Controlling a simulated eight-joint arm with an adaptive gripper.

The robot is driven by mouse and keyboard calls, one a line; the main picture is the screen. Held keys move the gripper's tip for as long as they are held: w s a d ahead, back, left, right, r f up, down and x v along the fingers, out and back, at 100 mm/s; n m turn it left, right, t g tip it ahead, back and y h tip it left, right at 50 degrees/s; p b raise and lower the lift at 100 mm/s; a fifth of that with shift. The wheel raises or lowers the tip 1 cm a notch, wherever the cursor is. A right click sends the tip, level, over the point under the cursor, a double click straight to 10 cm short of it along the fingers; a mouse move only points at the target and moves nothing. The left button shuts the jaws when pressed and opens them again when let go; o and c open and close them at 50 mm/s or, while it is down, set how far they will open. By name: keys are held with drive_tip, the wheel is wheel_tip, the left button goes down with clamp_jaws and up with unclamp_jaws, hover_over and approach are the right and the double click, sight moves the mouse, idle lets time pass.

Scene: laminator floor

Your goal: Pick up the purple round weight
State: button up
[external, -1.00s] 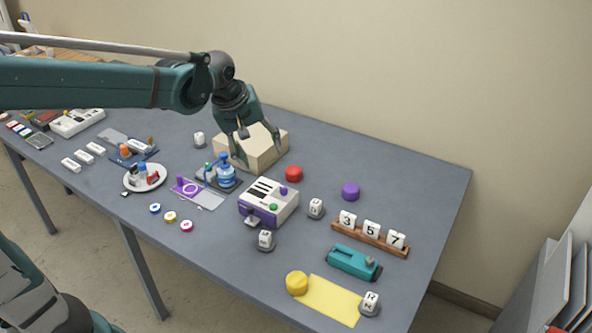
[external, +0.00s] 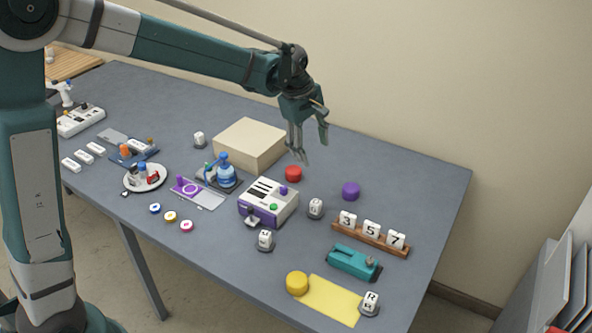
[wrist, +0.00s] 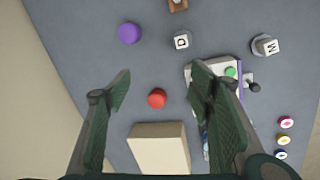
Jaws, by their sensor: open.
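The purple round weight (external: 351,191) stands on the grey table toward the back right in the external view, clear of its neighbours. In the wrist view the purple weight (wrist: 129,33) is at upper left, beyond the fingertips. My gripper (external: 312,142) is open and empty, above the table near the red round weight (external: 293,173), left of the purple one. In the wrist view my open gripper (wrist: 160,85) has its fingers on either side of the red weight (wrist: 157,98) below.
A beige box (external: 250,145) lies left of the red weight. A white and purple machine (external: 268,202), a small lettered block (external: 316,208) and a wooden rack (external: 370,238) with number blocks stand nearby. Table around the purple weight is free.

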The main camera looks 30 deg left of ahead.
drive_tip(key=w+d+f+n+g+p, duration=0.1)
drive_tip(key=w+d+f+n+p, duration=0.15)
drive_tip(key=w+d+f, duration=0.35)
drive_tip(key=n, duration=0.3)
hover_over(351, 186)
drive_tip(key=shift+g, duration=0.4)
drive_tip(key=f, duration=0.4)
drive_tip(key=s+a+f, duration=0.1)
drive_tip(key=f, duration=0.1)
drive_tip(key=shift+f+p, duration=0.3)
drive_tip(key=shift+w+d+f, duration=0.25)
drive_tip(key=shift+d+f, duration=0.05)
drive_tip(key=shift+f, duration=0.2)
drive_tip(key=shift+d+f, duration=0.1)
drive_tip(key=shift+f, duration=1.2)
drive_tip(key=shift+w+d+f, duration=0.1)
drive_tip(key=shift+f, duration=1.2)
drive_tip(key=shift+w+d+f, duration=0.1)
drive_tip(key=shift+f, duration=1.2)
drive_tip(key=shift+c, duration=0.2)
